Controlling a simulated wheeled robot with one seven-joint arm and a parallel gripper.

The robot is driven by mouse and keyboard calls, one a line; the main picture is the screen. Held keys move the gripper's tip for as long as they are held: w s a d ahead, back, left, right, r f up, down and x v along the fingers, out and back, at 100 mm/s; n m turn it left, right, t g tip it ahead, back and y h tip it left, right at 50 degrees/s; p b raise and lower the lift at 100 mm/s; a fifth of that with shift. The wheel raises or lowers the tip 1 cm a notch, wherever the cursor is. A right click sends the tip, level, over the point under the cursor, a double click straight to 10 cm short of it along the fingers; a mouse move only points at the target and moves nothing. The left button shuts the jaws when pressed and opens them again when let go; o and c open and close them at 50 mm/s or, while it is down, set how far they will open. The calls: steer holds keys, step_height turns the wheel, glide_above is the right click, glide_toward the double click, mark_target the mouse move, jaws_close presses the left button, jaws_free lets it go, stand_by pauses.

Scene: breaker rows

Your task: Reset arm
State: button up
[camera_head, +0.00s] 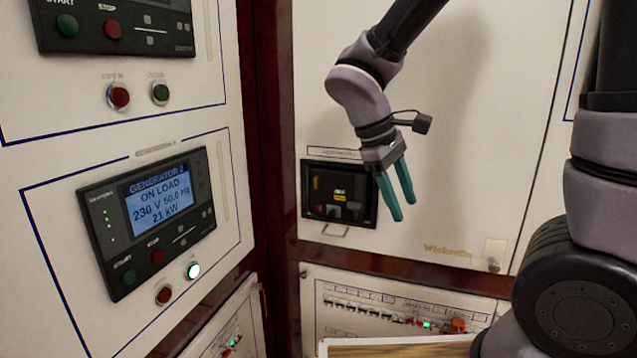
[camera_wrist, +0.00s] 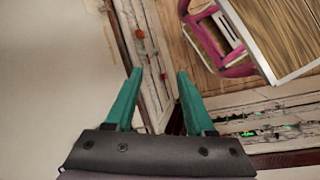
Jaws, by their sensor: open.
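My gripper (camera_head: 397,195) has teal fingers, spread apart and empty. In the head view it hangs below my wrist, pointing down, in front of the pale cabinet panel (camera_head: 470,150) and just right of a small dark display unit (camera_head: 317,207). In the wrist view the open gripper (camera_wrist: 156,75) points down past the cabinet fronts toward the wooden floor. Nothing is between the fingers. I cannot tell the exact gap between the fingers and the panel.
At left, a generator panel (camera_head: 150,215) reads "GENERATOR 2 ON LOAD". A breaker row (camera_head: 375,309) runs low under the pale panel. A wooden-topped surface (camera_head: 400,349) is at the bottom. The wrist view shows a wooden top (camera_wrist: 275,30) and a pink-framed object (camera_wrist: 240,70).

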steer(key=d+r+m+t+y, duration=0.3)
steer(key=d+r+m, duration=0.1)
steer(key=r+m, duration=0.2)
steer(key=s+d+r+m+t+y, duration=0.1)
steer(key=d+r+m+t+y, duration=0.2)
steer(key=r+m, duration=0.4)
step_height(320, 180, up, 2)
steer(key=d+t, duration=0.1)
steer(key=d, duration=0.1)
steer(key=shift+d+y, duration=0.3)
steer(key=shift+y, duration=0.1)
steer(key=shift+s, duration=0.1)
stand_by(0.5)
